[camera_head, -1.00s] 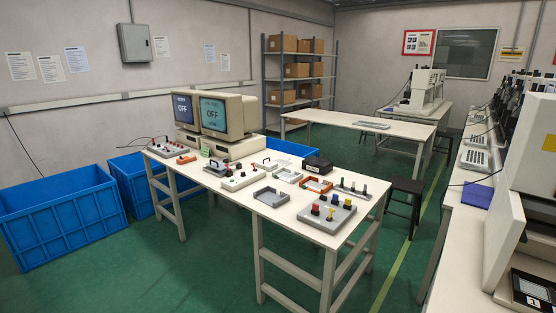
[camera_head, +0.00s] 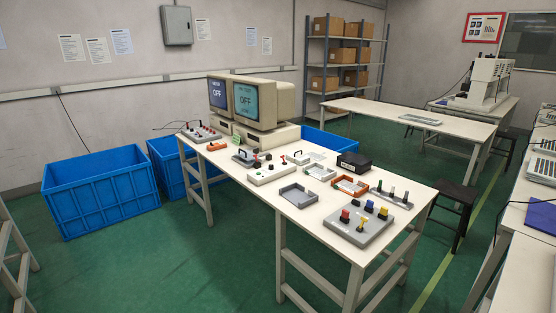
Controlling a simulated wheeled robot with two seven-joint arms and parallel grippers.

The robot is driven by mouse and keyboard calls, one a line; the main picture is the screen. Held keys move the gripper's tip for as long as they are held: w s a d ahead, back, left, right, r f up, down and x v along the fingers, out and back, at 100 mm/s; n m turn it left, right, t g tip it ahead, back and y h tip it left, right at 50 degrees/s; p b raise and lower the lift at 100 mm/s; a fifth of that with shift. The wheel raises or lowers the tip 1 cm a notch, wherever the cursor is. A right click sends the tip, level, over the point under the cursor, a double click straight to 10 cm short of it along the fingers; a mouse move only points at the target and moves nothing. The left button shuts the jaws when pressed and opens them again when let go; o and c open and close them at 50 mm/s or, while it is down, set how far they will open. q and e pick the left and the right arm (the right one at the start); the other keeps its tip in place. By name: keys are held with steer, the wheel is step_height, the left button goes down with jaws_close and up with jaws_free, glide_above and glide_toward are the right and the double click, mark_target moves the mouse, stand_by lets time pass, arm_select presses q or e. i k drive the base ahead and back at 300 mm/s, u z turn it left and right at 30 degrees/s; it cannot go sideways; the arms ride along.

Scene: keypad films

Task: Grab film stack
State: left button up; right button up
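Neither of my grippers is in view. I cannot make out with certainty which thing is the film stack. A flat dark blue sheet or stack (camera_head: 541,214) lies on the right-hand bench (camera_head: 528,268), cut off by the right edge of the picture. Keypad-like grey panels (camera_head: 541,168) lie farther back on that bench.
A white table (camera_head: 300,228) in the middle carries two monitors (camera_head: 254,101) reading OFF, a button panel (camera_head: 359,226), trays and a black box (camera_head: 354,162). Blue crates (camera_head: 102,197) stand left. A stool (camera_head: 457,198) stands between table and bench. Green floor is free in front.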

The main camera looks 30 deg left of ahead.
mark_target(297, 158)
steer(key=u, duration=1.75)
steer(key=i, duration=4)
steer(key=z, duration=2.2)
